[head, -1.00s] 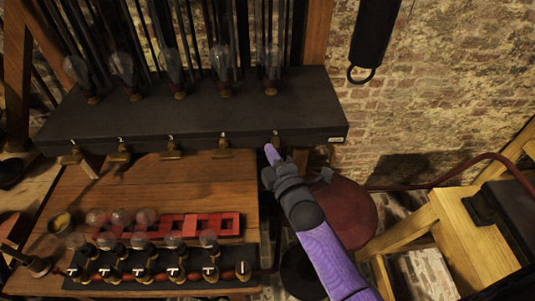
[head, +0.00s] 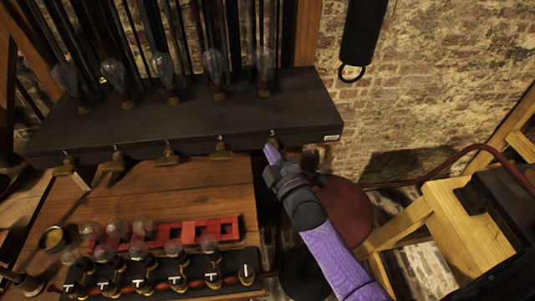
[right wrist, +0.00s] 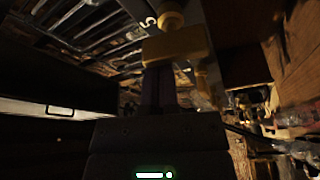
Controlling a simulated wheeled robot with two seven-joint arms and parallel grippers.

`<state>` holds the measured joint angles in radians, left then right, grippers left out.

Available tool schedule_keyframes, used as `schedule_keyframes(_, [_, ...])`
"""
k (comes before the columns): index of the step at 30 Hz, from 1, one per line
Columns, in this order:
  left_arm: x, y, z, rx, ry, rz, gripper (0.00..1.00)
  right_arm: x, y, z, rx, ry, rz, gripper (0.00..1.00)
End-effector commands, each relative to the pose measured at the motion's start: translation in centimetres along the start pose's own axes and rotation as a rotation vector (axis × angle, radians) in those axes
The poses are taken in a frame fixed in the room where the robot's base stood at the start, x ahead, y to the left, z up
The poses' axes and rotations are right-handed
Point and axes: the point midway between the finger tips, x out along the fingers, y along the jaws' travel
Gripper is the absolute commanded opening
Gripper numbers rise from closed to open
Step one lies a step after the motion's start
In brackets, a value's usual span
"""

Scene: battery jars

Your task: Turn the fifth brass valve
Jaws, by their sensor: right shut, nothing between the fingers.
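The fifth brass valve (head: 273,142) is at the right end of the black shelf's front edge, under a small number mark. In the right wrist view a yellow brass block with a round knob (right wrist: 176,45) sits beside a "5", just past my fingertips. My right gripper (head: 271,153) has a purple finger and dark wrist. It is shut, with its tip right at the fifth valve; whether it touches cannot be told. The other brass valves, such as the fourth (head: 221,150), run along the edge to the left. My left gripper is not in view.
The black shelf (head: 190,125) carries several glass bulbs. Below it, a wooden bench (head: 170,200) holds a red rack (head: 205,230) and a row of black-and-brass pieces marked T. A round red stool seat (head: 345,205) and a yellow wooden frame (head: 460,225) stand at right.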

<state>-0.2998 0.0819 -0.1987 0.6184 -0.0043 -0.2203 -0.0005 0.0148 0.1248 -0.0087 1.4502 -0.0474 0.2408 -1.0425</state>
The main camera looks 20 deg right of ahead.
Motion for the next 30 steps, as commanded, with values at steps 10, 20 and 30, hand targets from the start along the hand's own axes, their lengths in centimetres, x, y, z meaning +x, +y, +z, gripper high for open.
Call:
schedule_keyframes(10, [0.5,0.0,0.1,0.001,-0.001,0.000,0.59,-0.1,0.1,0.3,0.107,-0.001,0.037,0.00])
schedule_keyframes(20, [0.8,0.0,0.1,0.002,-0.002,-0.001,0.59,-0.1,0.3,0.5,0.209,-0.002,0.073,0.00])
schedule_keyframes(30, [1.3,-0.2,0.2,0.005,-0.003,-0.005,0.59,-0.2,0.4,0.7,0.330,-0.001,0.115,0.00])
